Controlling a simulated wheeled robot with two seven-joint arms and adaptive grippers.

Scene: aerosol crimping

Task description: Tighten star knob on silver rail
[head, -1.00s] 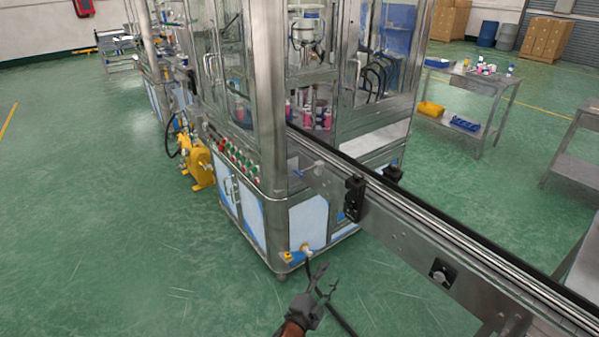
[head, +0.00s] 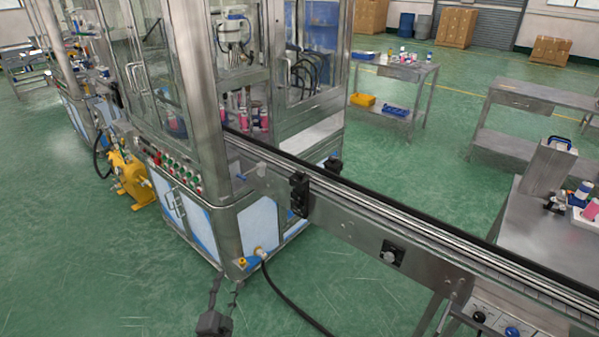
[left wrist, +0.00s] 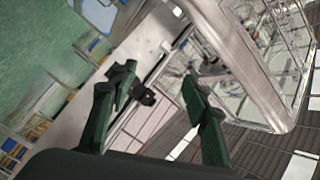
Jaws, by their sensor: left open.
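The silver rail (head: 420,215) of the conveyor runs from the machine toward the lower right in the head view. A dark square fitting with a round silver centre (head: 392,253) sits on its side plate; I cannot tell whether it is the star knob. A black block (head: 299,195) is mounted on the rail's near side. My left gripper (head: 226,284) is open and empty at the lower middle left, apart from the rail. In the left wrist view its two fingers (left wrist: 160,82) are spread, with a dark fitting (left wrist: 145,95) beyond them. My right gripper is not in view.
The glazed machine cabinet (head: 265,90) stands behind the gripper, with a dark hose (head: 285,295) at its foot. A control panel (head: 495,322) is under the rail at lower right. A metal table (head: 530,220) stands beyond the rail. Green floor at left is free.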

